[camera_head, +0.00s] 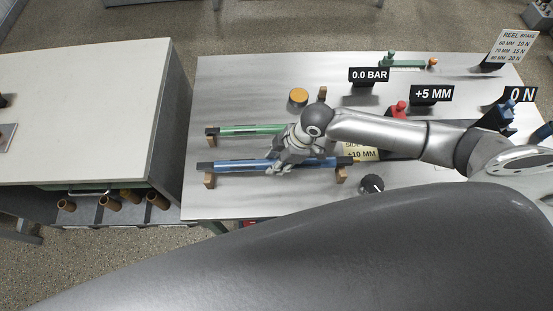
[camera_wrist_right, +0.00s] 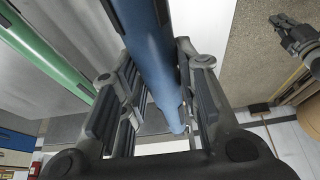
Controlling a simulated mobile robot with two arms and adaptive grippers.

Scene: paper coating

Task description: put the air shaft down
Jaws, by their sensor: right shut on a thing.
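The blue air shaft (camera_head: 240,166) lies level across two wooden cradle blocks, one at its left end (camera_head: 209,180) and one at its right end (camera_head: 341,175). I cannot tell if it rests in them or hangs just above. My right gripper (camera_head: 280,166) comes down from above and is shut on the shaft near its middle. In the right wrist view the blue shaft (camera_wrist_right: 152,55) runs between the dark finger pads. A gripper, likely my left one (camera_wrist_right: 285,25), shows far off at the upper right of that view; its jaw state is unclear.
A green shaft (camera_head: 250,129) lies parallel just behind the blue one. An orange-topped cylinder (camera_head: 298,96) stands behind it. A black knob (camera_head: 372,183) is right of the cradles. A white-topped table (camera_head: 85,110) stands left across a gap. The metal tabletop's back left (camera_head: 235,85) is clear.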

